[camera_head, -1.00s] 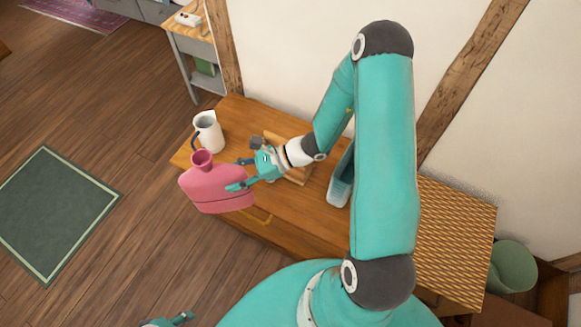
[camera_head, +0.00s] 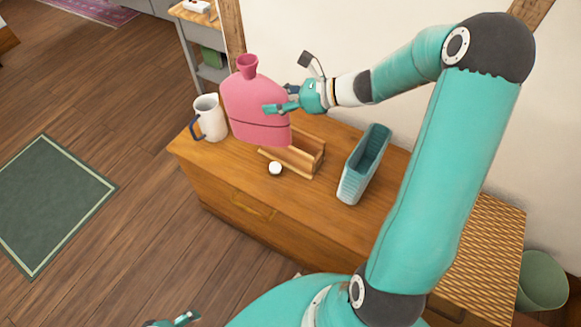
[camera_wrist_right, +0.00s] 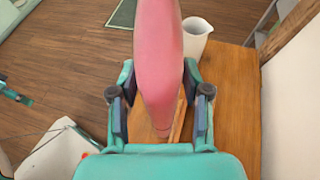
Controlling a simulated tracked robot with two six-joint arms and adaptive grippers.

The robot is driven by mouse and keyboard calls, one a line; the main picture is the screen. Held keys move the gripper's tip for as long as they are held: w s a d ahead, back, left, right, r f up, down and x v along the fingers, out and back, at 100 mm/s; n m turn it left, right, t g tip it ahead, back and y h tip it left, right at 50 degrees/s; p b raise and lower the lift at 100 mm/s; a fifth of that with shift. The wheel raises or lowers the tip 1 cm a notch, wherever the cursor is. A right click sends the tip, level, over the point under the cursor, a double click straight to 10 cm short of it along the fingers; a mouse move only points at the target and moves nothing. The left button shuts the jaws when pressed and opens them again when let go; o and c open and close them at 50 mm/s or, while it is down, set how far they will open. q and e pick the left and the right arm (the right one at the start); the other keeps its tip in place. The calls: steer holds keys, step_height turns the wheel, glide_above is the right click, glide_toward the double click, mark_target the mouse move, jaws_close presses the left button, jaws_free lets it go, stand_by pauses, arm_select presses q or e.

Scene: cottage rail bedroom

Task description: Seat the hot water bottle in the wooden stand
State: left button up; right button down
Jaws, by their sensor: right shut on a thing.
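The pink hot water bottle (camera_head: 258,108) is upright in the head view, its neck at the top. My right gripper (camera_head: 284,98) is shut on its right side and holds it up over the wooden chest. In the right wrist view the bottle (camera_wrist_right: 158,60) stands between the two fingers of the right gripper (camera_wrist_right: 158,110).
On the wooden chest (camera_head: 225,175) a white pitcher (camera_head: 209,120) stands left of the bottle. A small white round thing (camera_head: 275,168) lies in front of the stand. A teal ribbed bin (camera_head: 365,165) stands to its right. The front left of the top is clear.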

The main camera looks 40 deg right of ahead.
steer(key=s+d+r+m+t+h+b, duration=0.25)
steer(key=d+r+b, duration=0.25)
steer(key=d+b, duration=0.25)
arm_select(q)
step_height(320, 180, down, 16)
steer(key=b, duration=0.6)
steer(key=shift+f, duration=0.2)
arm_select(e)
step_height(320, 180, down, 19)
steer(key=h, duration=0.1)
steer(key=shift+s+d+m, duration=0.4)
steer(key=shift+m, duration=0.05)
arm_select(q)
steer(key=shift+b, duration=0.3)
arm_select(e)
steer(key=shift+f+g, duration=0.1)
steer(key=shift+g, duration=0.15)
steer(key=c, duration=0.5)
jaws_free()
arm_select(q)
step_height(320, 180, up, 3)
steer(key=p, duration=0.3)
arm_select(e)
steer(key=v, duration=1.2)
